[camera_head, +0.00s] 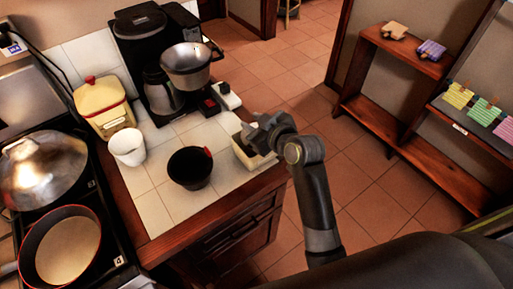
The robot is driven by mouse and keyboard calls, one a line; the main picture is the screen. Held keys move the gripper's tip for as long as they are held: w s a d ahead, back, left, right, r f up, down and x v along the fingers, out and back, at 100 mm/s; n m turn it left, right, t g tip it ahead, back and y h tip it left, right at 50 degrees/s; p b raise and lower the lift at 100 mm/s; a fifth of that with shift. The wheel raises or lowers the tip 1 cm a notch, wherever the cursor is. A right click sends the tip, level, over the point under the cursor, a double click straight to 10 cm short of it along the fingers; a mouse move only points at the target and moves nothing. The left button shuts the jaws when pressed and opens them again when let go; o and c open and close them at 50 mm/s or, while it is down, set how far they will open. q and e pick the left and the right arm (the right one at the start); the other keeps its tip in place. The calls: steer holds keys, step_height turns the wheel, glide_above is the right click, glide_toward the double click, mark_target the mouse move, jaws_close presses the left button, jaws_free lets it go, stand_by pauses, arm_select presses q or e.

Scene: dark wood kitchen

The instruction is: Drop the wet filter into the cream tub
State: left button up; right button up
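A black round holder with a red tab (190,168) stands on the white tiled counter, left of my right gripper. Its inside is dark, and I cannot make out a wet filter in it. A cream, box-shaped open tub (245,155) sits at the counter's right edge, partly hidden by my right gripper. My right gripper (256,134) is at the tub's upper right side, pointing left. Its fingers are small and overlap the tub, so I cannot tell whether they are open or hold anything. My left gripper is not in view.
A coffee machine (139,28) with steel vessels stands at the back. A yellow canister with red knob (101,98) and a white cup (127,147) stand left. Pans (66,249) occupy the stove. The front counter is clear; a shelf (405,55) stands right.

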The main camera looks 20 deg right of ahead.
steer(key=v, duration=1.4)
steer(key=shift+p, duration=0.35)
steer(key=w+d+f+m+g+h+b, duration=0.1)
steer(key=d+f+m+g, duration=0.15)
steer(key=f, duration=1.15)
steer(key=w+d+f+m+g+h+b, duration=0.1)
steer(key=d+f+m+g+h+b, duration=0.15)
steer(key=f, duration=1.15)
steer(key=s+d+f+g, duration=0.1)
steer(key=s+d+f, duration=0.1)
steer(key=s+f, duration=0.5)
steer(key=s+d+f+g, duration=0.1)
steer(key=s+d+f, duration=0.1)
steer(key=f, duration=1)
steer(key=s+d+f+g+b, duration=0.1)
steer(key=s+f, duration=0.4)
steer(key=s, duration=0.4)
steer(key=s+d+f+m+g+h+b, duration=0.1)
steer(key=s+f+g, duration=0.1)
steer(key=s+f, duration=0.4)
steer(key=s+d+f+g+h+b, duration=0.1)
steer(key=s+f, duration=0.5)
steer(key=s, duration=0.6)
steer(key=shift+s+d+m+g, duration=0.2)
steer(key=shift+d+m+g, duration=0.1)
steer(key=shift+m, duration=0.1)
